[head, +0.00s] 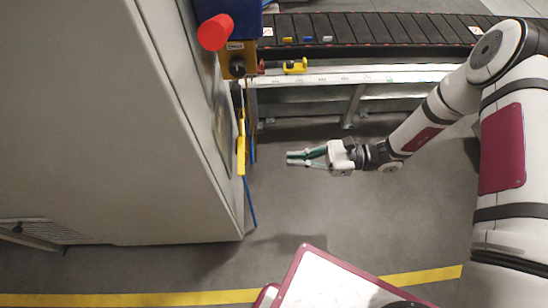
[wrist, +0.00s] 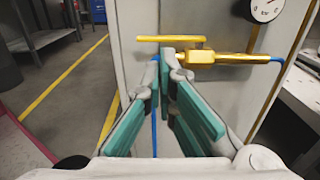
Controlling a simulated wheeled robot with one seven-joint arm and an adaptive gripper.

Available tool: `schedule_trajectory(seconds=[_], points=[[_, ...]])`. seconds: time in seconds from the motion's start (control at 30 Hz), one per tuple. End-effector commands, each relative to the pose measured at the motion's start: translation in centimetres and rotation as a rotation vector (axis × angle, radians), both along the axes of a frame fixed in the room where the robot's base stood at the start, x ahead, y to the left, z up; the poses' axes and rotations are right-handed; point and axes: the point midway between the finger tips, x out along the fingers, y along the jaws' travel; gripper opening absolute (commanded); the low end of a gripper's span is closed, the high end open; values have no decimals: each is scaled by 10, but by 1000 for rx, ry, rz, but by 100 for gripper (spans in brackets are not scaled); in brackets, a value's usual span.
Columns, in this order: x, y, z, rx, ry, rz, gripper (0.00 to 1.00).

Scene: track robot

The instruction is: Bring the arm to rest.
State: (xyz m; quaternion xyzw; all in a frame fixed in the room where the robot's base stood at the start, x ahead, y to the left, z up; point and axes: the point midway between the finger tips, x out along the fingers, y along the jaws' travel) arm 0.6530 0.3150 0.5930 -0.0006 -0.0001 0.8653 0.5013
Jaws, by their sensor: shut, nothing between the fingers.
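My arm (head: 432,115) reaches in from the right in the head view, bent and stretched out to the left. My gripper (head: 291,158) hangs over open floor, pointing left at the cabinet with a gap between. Its green-padded fingers are shut at the tips and empty. In the wrist view, the fingertips (wrist: 167,58) appear in front of a yellow valve handle (wrist: 171,39). The handle (head: 241,147) also shows at the cabinet's edge in the head view, left of my gripper. I see no contact between them.
A tall grey cabinet (head: 120,130) fills the left, with a red button (head: 215,32) and blue hose (head: 249,200). A conveyor (head: 385,28) with small blocks runs along the back. A pressure gauge (wrist: 266,8) is above the pipe. Grey floor (head: 340,215) is clear below my gripper.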

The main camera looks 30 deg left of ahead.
Motion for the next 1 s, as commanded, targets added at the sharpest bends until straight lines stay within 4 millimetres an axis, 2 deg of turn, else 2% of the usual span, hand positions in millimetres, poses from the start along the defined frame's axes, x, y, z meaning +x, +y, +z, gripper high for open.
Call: schedule_trajectory(seconds=[0.1, 0.23, 0.63, 0.77, 1.0], points=[[10, -16, 0, 0, -2, -2, 0], [15, -25, 0, 0, 0, -2, 0], [18, -30, 5, -1, -14, 8, 0], [22, -38, 29, -9, -79, 48, 0], [22, -69, 104, -55, -293, 184, 0]])
